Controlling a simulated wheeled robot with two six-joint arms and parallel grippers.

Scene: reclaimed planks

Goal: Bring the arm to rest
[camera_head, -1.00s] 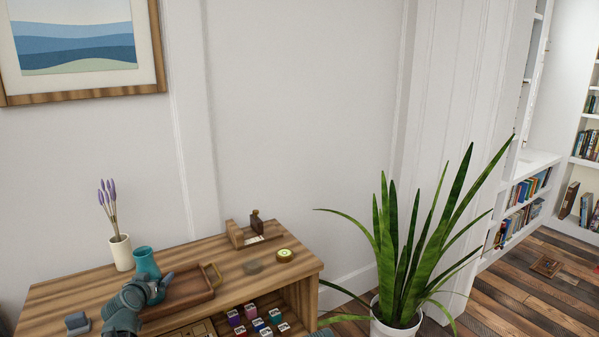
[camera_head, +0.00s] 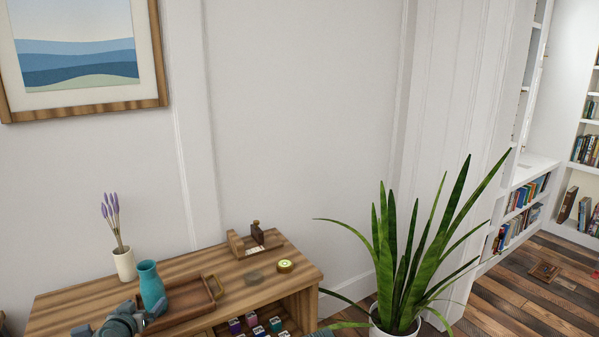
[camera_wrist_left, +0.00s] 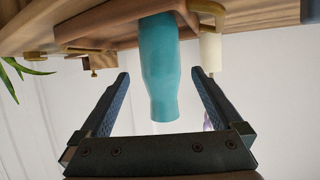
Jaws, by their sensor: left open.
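My left gripper (camera_head: 150,312) is low at the left in the head view, in front of the teal vase (camera_head: 151,285). The vase stands upright on the wooden cabinet (camera_head: 196,263). In the left wrist view, which is upside down, the two dark fingers of the gripper (camera_wrist_left: 158,74) are spread wide. The teal vase (camera_wrist_left: 160,70) shows in the gap between them, and I see no contact. The gripper holds nothing.
A cream vase (camera_head: 124,264) with purple flowers stands behind. A potted plant (camera_head: 398,320) stands right of the cabinet.

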